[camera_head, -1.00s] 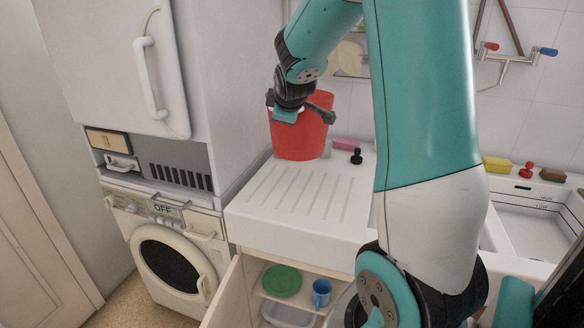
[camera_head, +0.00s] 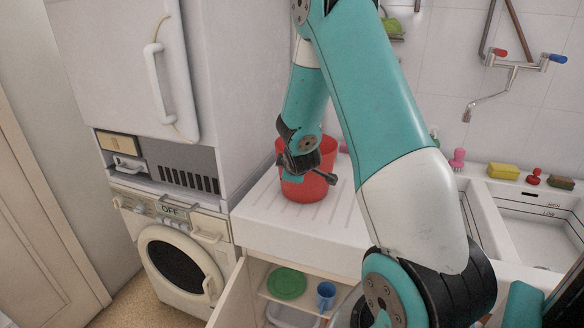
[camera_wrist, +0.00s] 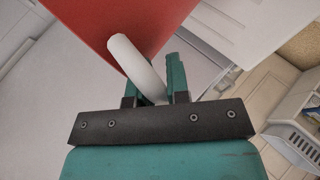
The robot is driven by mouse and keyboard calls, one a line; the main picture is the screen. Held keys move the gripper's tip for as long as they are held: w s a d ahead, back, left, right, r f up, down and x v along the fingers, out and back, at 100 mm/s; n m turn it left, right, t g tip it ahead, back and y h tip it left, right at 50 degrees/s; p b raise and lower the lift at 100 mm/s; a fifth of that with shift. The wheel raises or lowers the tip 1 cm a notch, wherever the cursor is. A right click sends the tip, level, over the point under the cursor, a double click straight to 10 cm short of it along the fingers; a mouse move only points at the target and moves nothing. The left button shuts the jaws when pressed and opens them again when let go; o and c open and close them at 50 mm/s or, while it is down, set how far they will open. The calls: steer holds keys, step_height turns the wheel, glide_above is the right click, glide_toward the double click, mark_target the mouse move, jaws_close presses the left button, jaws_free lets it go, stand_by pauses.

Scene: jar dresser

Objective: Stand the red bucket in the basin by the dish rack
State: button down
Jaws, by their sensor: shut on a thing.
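The red bucket (camera_head: 312,187) is upright over the ribbed drainboard in the head view; I cannot tell whether its base touches. In the wrist view its red wall (camera_wrist: 120,25) fills the top, with a pale handle (camera_wrist: 138,68) between my fingers. My gripper (camera_head: 292,176) is shut on this handle at the bucket's near left side; the fingers also show in the wrist view (camera_wrist: 155,82). Two white basins lie right of my arm: the left basin (camera_head: 486,222) is partly hidden by it, and the right basin (camera_head: 535,232) has level marks. I cannot clearly make out the dish rack.
The drainboard (camera_head: 262,215) is bare left of the bucket. A tall white cabinet (camera_head: 235,90) stands close on its left. A pink object (camera_head: 457,160), yellow sponge (camera_head: 503,171) and red object (camera_head: 534,177) line the back ledge. The tap (camera_head: 490,103) overhangs the basins. An open cupboard (camera_head: 262,272) is below.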

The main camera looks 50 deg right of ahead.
steer(key=c, duration=1.1)
jaws_free()
steer(key=b+v, duration=0.3)
steer(key=v, duration=0.9)
steer(key=s+a+m+g+y, duration=0.2)
steer(key=a+y, duration=0.6)
steer(key=a, duration=1.3)
steer(key=s+a+r+n+g+y, duration=0.1)
steer(key=s+a+r+g+y, duration=0.1)
steer(key=s+a, duration=0.6)
steer(key=shift+s+a+r+n+g, duration=0.25)
steer(key=shift+s+r+n+g, duration=0.05)
steer(key=shift+g, duration=0.4)
steer(key=s+a+g, duration=0.1)
steer(key=s, duration=0.1)
steer(key=s+a+r+g, duration=0.1)
steer(key=s, duration=0.2)
steer(key=s+a+n, duration=0.1)
steer(key=s, duration=0.1)
steer(key=shift+s+a+r+g+y, duration=0.2)
steer(key=shift+a+r+g+y, duration=0.2)
steer(key=shift+c, duration=0.7)
steer(key=shift+a, duration=0.1)
